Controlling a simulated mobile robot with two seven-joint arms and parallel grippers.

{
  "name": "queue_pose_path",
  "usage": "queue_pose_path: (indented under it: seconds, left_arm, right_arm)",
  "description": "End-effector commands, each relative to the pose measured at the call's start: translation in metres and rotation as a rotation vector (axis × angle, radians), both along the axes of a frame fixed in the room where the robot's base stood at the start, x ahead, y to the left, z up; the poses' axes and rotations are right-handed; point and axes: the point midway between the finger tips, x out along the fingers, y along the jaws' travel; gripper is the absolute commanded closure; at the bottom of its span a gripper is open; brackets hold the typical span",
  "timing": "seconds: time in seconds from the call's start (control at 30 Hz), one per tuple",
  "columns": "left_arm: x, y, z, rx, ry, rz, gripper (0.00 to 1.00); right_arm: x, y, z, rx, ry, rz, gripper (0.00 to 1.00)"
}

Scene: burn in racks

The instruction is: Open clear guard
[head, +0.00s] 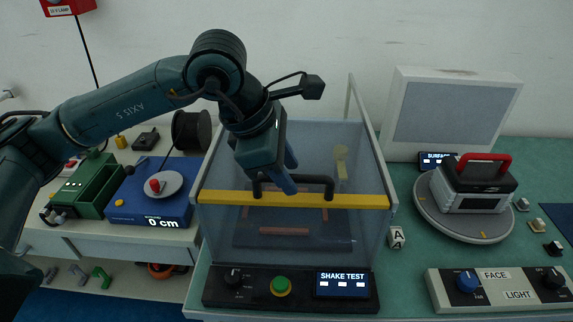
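The clear guard (215,226) is a see-through box on the bench with a yellow bar (357,201) along its front top edge. A black handle (331,181) stands on that bar. The guard appears down over the shake test station, whose panel (262,302) shows below it. My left gripper (283,185) points down at the left part of the handle, with its fingertips right by it. The gripper hides part of the handle, and I cannot tell whether the fingers close on it. My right gripper is out of view.
A turntable (428,215) with a red-handled case (484,183) stands right, before a pale backboard (450,77). A blue scale (173,208) and green box (89,186) are left. A lettered cube (397,237) sits close beside the guard. A knob panel (515,306) is front right.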

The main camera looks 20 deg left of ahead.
Motion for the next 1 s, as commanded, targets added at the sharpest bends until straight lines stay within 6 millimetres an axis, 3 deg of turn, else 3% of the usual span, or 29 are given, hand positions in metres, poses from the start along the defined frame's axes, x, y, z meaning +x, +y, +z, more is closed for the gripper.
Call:
queue_pose_path:
  seconds: [0.27, 0.7, 1.0]
  left_arm:
    - [0.0004, -0.0004, -0.0013, 0.0, 0.0, 0.0, 0.64]
    - [0.0003, -0.0003, -0.0009, 0.0, 0.0, 0.0, 1.0]
    - [0.0002, -0.0003, -0.0009, 0.0, 0.0, 0.0, 1.0]
  right_arm:
    - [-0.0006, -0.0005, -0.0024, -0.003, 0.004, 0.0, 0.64]
    - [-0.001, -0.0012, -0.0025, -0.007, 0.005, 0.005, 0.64]
    - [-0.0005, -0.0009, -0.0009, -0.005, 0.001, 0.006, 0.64]
